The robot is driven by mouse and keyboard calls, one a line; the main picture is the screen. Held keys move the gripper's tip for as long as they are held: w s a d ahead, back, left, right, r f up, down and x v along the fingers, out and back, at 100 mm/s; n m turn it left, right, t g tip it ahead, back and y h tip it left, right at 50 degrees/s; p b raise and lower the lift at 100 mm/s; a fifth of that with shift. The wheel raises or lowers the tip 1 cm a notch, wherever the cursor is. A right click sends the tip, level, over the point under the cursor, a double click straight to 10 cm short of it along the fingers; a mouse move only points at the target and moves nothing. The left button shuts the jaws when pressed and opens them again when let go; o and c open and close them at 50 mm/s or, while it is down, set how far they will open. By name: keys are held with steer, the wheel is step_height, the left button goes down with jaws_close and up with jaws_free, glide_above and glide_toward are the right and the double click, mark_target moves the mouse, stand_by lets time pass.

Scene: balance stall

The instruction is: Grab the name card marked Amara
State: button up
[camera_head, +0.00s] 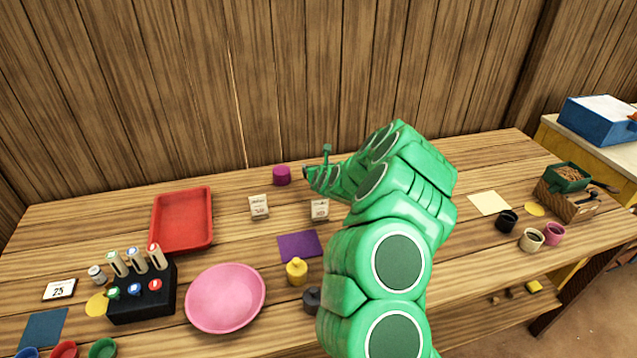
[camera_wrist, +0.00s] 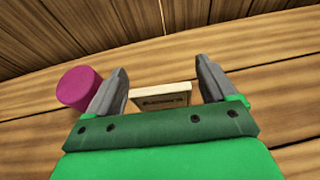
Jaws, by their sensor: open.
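A small pale name card (camera_wrist: 160,98) stands on the table between the fingers in the wrist view, slightly tilted in the picture. Its dark lettering appears to read Amara, though small and blurred. My gripper (camera_wrist: 162,68) is open, with one finger to each side of the card and no clear contact. In the head view my green arm reaches to the back of the table and hides the space behind it. Two more cards show there, a left one (camera_head: 259,207) and a right one (camera_head: 320,210); their lettering is too small to read.
A magenta cylinder (camera_wrist: 78,88) stands just left of the left finger; it also shows in the head view (camera_head: 282,175). The plank wall rises close behind. A red tray (camera_head: 183,220), pink plate (camera_head: 225,298) and black marker holder (camera_head: 143,293) lie to the left.

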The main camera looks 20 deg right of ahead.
steer(key=c, duration=1.3)
steer(key=shift+r, duration=0.1)
steer(key=shift+c, duration=0.2)
steer(key=shift+r, duration=0.45)
step_height(320, 180, up, 2)
steer(key=r+v, duration=0.1)
steer(key=v, duration=0.7)
steer(key=w+r+v, duration=0.1)
steer(key=r+v, duration=0.1)
steer(key=v, duration=0.6)
steer(key=shift+r, duration=0.4)
